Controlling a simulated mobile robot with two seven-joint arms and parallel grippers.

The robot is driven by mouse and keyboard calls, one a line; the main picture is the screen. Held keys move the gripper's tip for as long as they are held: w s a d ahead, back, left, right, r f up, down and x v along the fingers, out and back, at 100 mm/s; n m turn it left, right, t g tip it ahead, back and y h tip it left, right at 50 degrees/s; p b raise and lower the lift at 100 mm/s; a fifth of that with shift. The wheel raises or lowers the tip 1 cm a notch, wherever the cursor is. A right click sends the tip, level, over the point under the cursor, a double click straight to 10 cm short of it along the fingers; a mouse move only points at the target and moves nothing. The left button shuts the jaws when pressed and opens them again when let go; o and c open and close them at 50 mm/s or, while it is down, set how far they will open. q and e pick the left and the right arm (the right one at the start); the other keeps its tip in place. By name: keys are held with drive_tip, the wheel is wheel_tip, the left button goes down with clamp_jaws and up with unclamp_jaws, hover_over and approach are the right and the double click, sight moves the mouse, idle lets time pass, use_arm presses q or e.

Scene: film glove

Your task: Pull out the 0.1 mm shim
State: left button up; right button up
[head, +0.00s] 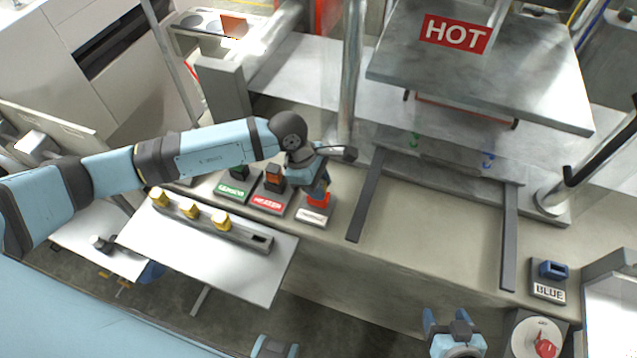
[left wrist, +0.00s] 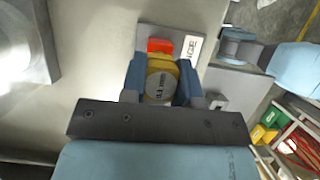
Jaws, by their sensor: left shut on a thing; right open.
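The 0.1 mm shim shows in the left wrist view as a yellow knob (left wrist: 160,86) with a round face marked "0.1 mm". My left gripper (left wrist: 159,84) is shut on it, one blue finger on each side. In the head view my left gripper (head: 318,188) is at a red block (head: 325,199) on a white-labelled plate (head: 311,216), and hides the yellow knob. The red block (left wrist: 160,46) lies just beyond the knob in the left wrist view; contact between them cannot be told. My right gripper (head: 455,326) is open and empty at the bottom of the head view.
A dark rail (head: 208,226) on the white side table holds 3 yellow knobs and an empty slot at its right end. Green (head: 233,187) and red (head: 269,200) labelled plates stand left of my left gripper. A plate marked HOT (head: 480,65) hangs over the back.

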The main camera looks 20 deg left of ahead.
use_arm(q)
drive_tip(key=shift+r, duration=0.4)
drive_tip(key=shift+r, duration=0.2)
idle(0.4)
drive_tip(key=shift+r+p, duration=1)
drive_tip(key=shift+r, duration=1.15)
drive_tip(key=shift+r, duration=0.1)
drive_tip(key=shift+r+p, duration=0.35)
drive_tip(key=shift+r, duration=1.1)
